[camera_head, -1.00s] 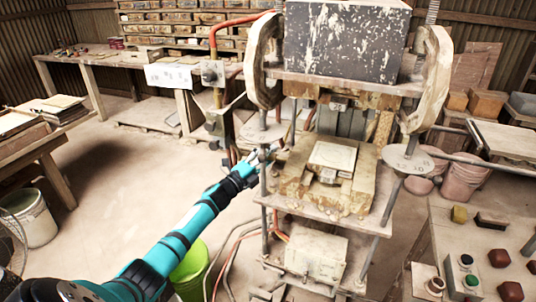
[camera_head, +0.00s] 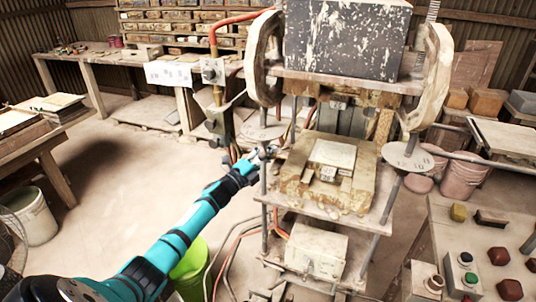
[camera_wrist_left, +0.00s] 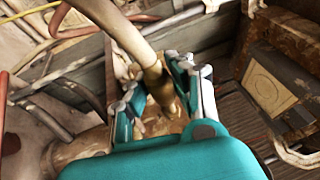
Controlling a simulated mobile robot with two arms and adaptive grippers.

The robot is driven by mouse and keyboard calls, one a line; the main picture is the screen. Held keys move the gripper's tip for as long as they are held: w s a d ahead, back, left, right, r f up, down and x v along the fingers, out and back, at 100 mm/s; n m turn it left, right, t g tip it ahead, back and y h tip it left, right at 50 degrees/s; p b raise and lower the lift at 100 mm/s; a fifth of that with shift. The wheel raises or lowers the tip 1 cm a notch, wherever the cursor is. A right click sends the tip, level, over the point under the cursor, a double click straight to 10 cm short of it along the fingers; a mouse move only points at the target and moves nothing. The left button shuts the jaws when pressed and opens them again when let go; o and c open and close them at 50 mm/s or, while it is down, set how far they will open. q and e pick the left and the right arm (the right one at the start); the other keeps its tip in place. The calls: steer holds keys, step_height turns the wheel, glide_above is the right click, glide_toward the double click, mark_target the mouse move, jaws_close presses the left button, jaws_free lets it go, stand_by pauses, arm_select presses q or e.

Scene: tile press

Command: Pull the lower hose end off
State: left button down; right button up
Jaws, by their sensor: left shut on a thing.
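My left gripper (camera_head: 259,156) reaches in from the left to the near left post of the tile press (camera_head: 333,185). In the left wrist view my left gripper (camera_wrist_left: 165,92) is shut on the hose end (camera_wrist_left: 158,80), a brownish metal sleeve on a pale hose (camera_wrist_left: 108,28). The hose comes in from the upper left and runs down between the two fingers. The tip of the hose end lies low between the fingers. I cannot tell whether it still touches a fitting. In the head view the hose end is too small to make out. My right gripper is not in view.
The press's left post (camera_head: 264,200) stands close beside the gripper. Orange and grey hoses (camera_head: 233,250) hang below it. A green bucket (camera_head: 188,272) stands under my left arm. A control panel (camera_head: 480,265) is at the lower right.

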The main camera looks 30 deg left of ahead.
arm_select(q)
steer(key=a+b, duration=0.1)
steer(key=a, duration=0.2)
steer(key=shift+s+a+f+b, duration=0.1)
steer(key=shift+s+a+b, duration=0.05)
steer(key=shift+s+b, duration=0.25)
steer(key=c, duration=1.5)
jaws_free()
steer(key=shift+c, duration=0.2)
steer(key=o, duration=0.5)
steer(key=shift+s+a, duration=0.1)
steer(key=shift+a, duration=0.05)
steer(key=shift+c, duration=0.2)
steer(key=v, duration=1.2)
